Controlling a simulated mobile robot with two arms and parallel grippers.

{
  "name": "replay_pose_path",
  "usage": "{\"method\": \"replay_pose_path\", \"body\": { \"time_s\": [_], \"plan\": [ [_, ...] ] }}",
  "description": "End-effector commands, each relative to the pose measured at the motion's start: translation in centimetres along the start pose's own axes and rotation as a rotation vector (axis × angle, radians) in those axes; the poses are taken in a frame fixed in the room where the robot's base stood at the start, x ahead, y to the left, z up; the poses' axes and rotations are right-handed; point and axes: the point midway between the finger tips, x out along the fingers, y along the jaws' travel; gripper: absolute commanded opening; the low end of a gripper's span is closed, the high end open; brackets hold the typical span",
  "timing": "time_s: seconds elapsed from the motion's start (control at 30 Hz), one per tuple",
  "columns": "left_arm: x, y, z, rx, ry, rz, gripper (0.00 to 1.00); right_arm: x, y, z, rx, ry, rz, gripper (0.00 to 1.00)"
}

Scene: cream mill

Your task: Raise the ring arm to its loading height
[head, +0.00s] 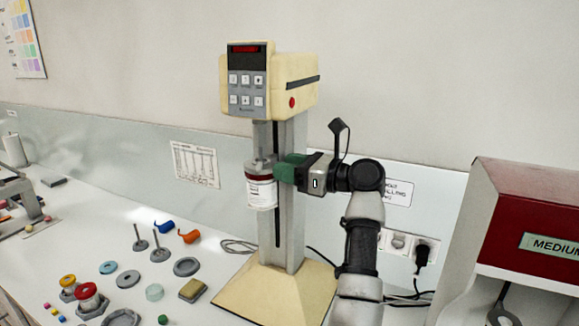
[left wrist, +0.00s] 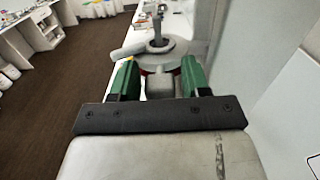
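The cream mill (head: 270,85) stands on a cream base (head: 270,295) with a grey column (head: 295,215). Its grey ring arm (head: 262,163) is about midway up the column; the ring also shows in the left wrist view (left wrist: 175,52). A white-labelled jar (head: 261,194) with a dark red band hangs under the ring, upright. My left gripper (head: 283,170) is level with the ring arm, beside the column. In the left wrist view its green fingers (left wrist: 160,75) stand apart on both sides of a grey block (left wrist: 160,86), with narrow gaps showing. My right gripper is out of view.
A red machine (head: 530,220) stands close on the right. Left of the base lie a blue piece (head: 164,227), an orange piece (head: 189,236), grey discs (head: 186,266), stirrers (head: 159,252) and small jars. Cables run behind the column near a wall socket (head: 424,250).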

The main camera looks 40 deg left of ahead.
Motion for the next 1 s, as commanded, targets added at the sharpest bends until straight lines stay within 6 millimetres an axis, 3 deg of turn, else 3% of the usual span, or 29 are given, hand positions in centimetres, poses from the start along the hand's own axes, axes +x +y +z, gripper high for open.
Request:
{"method": "replay_pose_path", "body": {
  "time_s": [0.03,0.3,0.47,0.73,0.97,1.0],
  "plan": [
    [0.0,0.0,0.0,0.0,0.0,0.0,0.39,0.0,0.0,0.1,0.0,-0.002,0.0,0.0],
    [0.0,0.0,0.0,0.0,-0.001,0.0,0.0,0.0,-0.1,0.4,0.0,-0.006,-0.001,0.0],
    [0.0,0.0,0.3,-0.002,-0.001,-0.001,0.0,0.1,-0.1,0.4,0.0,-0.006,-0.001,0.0],
    [0.0,0.0,3.8,-0.005,-0.002,-0.001,0.0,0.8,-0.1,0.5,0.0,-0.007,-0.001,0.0],
    [0.0,0.0,3.9,-0.003,-0.004,-0.001,0.0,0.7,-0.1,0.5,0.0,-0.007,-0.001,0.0],
    [0.0,0.0,4.0,-0.003,-0.004,-0.001,0.33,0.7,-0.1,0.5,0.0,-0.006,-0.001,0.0]
  ]
}}
